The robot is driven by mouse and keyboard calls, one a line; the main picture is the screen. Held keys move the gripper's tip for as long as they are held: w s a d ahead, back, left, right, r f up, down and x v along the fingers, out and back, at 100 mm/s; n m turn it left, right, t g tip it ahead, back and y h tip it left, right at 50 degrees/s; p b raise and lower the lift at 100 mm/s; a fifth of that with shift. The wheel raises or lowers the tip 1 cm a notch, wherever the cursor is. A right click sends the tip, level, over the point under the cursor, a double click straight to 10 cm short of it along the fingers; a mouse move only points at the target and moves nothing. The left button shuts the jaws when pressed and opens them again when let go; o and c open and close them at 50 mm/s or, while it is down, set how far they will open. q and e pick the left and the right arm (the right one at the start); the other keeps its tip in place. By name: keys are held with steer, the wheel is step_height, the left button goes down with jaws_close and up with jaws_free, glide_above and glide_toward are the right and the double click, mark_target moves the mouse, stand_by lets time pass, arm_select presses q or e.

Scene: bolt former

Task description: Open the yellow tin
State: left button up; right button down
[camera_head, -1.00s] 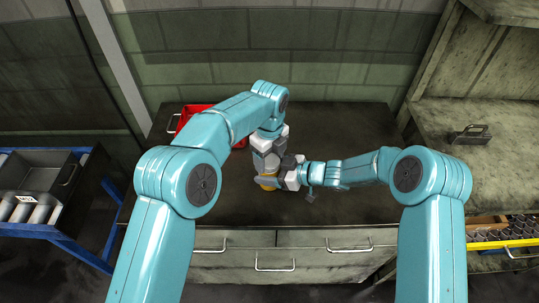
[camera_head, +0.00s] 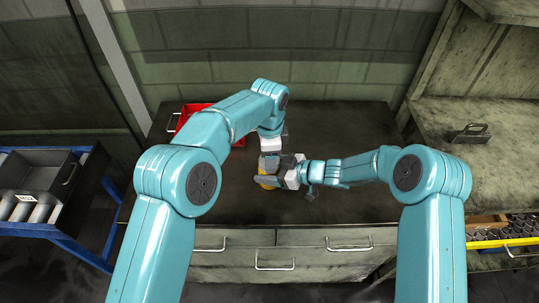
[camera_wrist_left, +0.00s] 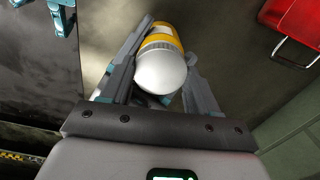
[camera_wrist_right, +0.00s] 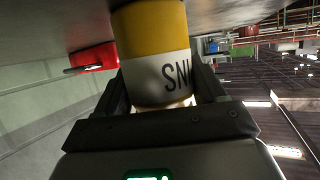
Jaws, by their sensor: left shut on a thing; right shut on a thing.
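The yellow tin (camera_head: 265,186) stands on the dark worktop, mostly hidden by my grippers in the head view. The left wrist view shows its yellow body (camera_wrist_left: 162,32) and pale rounded lid (camera_wrist_left: 160,73). My left gripper (camera_head: 270,163) comes down from above and is shut on the tin's lid end, one finger on each side. My right gripper (camera_head: 272,181) comes in from the right, low down, and is shut on the body. The right wrist view shows the tin's yellow band and white label (camera_wrist_right: 160,77) with dark letters between the fingers.
A red bin (camera_head: 196,112) stands at the back left of the worktop. Drawers with handles (camera_head: 274,267) lie below its front edge. A grey handled block (camera_head: 470,134) sits on the right-hand bench. The worktop around the grippers is largely clear.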

arm_select(q)
steer(key=shift+s, duration=0.1)
arm_select(e)
steer(key=shift+f, duration=0.1)
arm_select(q)
steer(key=o, duration=1.2)
steer(key=shift+c, duration=0.2)
